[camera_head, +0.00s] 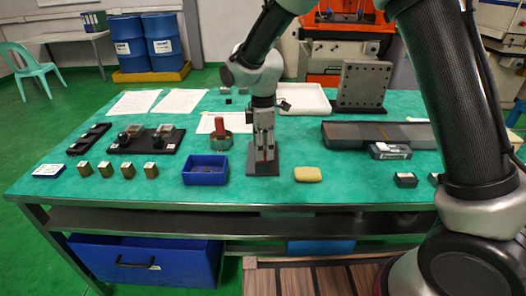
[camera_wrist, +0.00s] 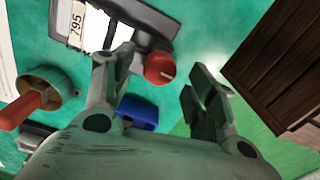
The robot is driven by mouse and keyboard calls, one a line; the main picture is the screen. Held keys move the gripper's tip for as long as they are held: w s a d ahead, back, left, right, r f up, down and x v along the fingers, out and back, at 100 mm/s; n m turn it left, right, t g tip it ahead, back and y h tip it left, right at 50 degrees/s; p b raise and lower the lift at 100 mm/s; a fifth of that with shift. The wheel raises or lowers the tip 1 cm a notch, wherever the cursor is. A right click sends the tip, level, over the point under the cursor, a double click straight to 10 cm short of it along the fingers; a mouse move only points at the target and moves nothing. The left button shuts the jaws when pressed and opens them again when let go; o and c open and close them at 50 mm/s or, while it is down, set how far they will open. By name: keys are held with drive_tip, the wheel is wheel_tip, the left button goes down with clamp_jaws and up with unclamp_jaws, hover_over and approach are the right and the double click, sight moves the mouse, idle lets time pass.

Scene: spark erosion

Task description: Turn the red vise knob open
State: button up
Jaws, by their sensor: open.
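The red vise knob (camera_wrist: 160,67) is a round red cap with a pale mark on it, at the edge of a dark and grey vise (camera_wrist: 130,22) in the wrist view. My gripper (camera_wrist: 158,72) is open, and the knob shows between its two fingertips with a gap to each side. In the head view my gripper (camera_head: 264,147) points down over the vise's dark base plate (camera_head: 263,170). It hides most of the vise there, and I cannot make out the knob clearly. How far the fingertips are above the knob I cannot tell.
A blue bin (camera_head: 205,171) and a round pot with a red handle (camera_head: 220,139) stand left of my gripper. A yellow block (camera_head: 308,174) lies to the right. The table's front edge is close.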

wheel_tip(320, 180, up, 10)
idle(0.3)
drive_tip(key=s+d+r+m+t, duration=0.1)
drive_tip(key=s+d+r+m, duration=0.2)
drive_tip(key=s+d+m, duration=0.3)
drive_tip(key=s+d+r+m+t, duration=0.2)
drive_tip(key=s+d+r+m, duration=0.2)
drive_tip(key=d, duration=1.3)
drive_tip(key=s+d+r+m+t, duration=0.1)
drive_tip(key=s+d+r+m, duration=0.2)
drive_tip(key=s+d+m, duration=0.6)
drive_tip(key=s+d, duration=0.3)
drive_tip(key=s, duration=0.2)
drive_tip(key=shift+r+m, duration=0.25)
drive_tip(key=shift+m, duration=0.05)
